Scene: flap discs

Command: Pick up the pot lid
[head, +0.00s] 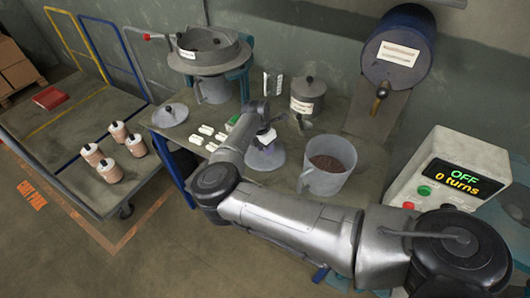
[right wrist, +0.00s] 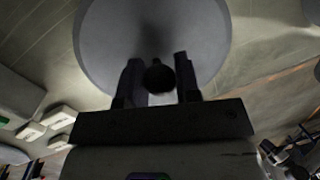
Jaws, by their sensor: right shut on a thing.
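The pot lid (head: 265,157) is a grey disc with a dark knob, near the middle of the table in the head view. My right gripper (head: 266,140) is above it. In the right wrist view the fingers of this gripper (right wrist: 158,78) are on either side of the black knob, shut on it, and the grey lid disc (right wrist: 110,35) fills the top middle. I cannot tell whether the lid touches the table. A grey pot (head: 325,178) with brown grains stands open to its right. My left gripper is not in view.
A second grey lid (head: 169,117) lies at the table's left edge. Several white blocks (head: 207,130) lie left of my gripper. A lidded canister (head: 307,95), a blue drum (head: 399,45) and a control box (head: 450,172) reading "OFF 0 turns" stand around. A cart (head: 60,130) holds several copper-coloured jars.

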